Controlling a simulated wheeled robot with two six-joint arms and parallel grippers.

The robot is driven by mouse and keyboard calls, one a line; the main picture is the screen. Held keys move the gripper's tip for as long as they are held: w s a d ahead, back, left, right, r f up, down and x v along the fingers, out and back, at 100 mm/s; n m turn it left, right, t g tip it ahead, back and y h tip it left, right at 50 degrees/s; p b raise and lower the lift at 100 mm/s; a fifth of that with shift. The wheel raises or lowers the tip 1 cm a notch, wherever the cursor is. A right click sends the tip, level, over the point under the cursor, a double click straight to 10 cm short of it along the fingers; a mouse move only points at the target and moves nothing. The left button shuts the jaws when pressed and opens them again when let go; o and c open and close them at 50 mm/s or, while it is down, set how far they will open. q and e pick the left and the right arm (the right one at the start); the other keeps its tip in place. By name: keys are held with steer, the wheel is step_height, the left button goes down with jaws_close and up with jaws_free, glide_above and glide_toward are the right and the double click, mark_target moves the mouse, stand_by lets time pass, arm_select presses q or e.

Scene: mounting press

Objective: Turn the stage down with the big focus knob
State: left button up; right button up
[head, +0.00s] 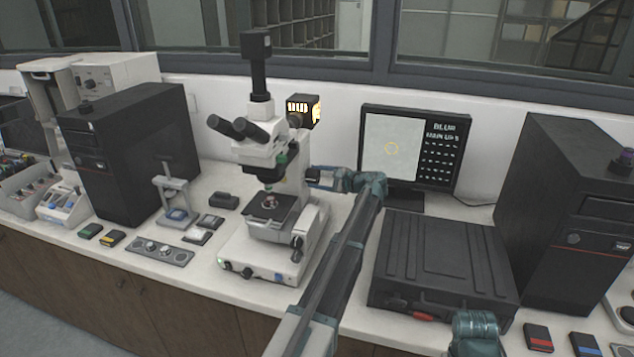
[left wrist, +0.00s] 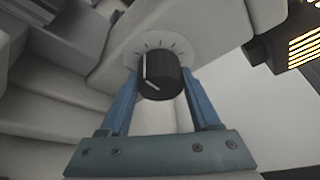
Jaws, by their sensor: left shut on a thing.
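The microscope (head: 262,258) stands mid-bench, with a dark stage (head: 262,212) bearing a small reddish sample. A dark knob (head: 298,243) sits low on the right side of its body. My left gripper (head: 322,179) is up at the right side of the microscope's upper arm, above that low knob. In the left wrist view the blue fingers are shut on a black round knob (left wrist: 158,78) with a white pointer line and a ring of tick marks behind it. The pointer is near vertical, towards the knob's left side.
A lit lamp housing (head: 303,109) is behind the microscope head. A monitor (head: 420,148) shows a yellow circle and the word BLUR. A black case (head: 443,262) lies right of my left arm. A small press (head: 173,195) stands left of the microscope.

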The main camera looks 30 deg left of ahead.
arm_select(q)
steer(key=shift+s+f+n+t+y+b, duration=0.15)
steer(key=shift+n+t+y+b, duration=0.35)
steer(key=shift+n+b, duration=0.8)
steer(key=shift+n, duration=0.3)
steer(key=o, duration=1.4)
steer(key=shift+c, duration=0.2)
steer(key=shift+d, duration=0.1)
steer(key=s+d+r+p, duration=0.1)
steer(key=s+d, duration=0.1)
steer(key=d, duration=1.1)
steer(key=shift+d+r, duration=0.2)
steer(key=shift+d, duration=0.05)
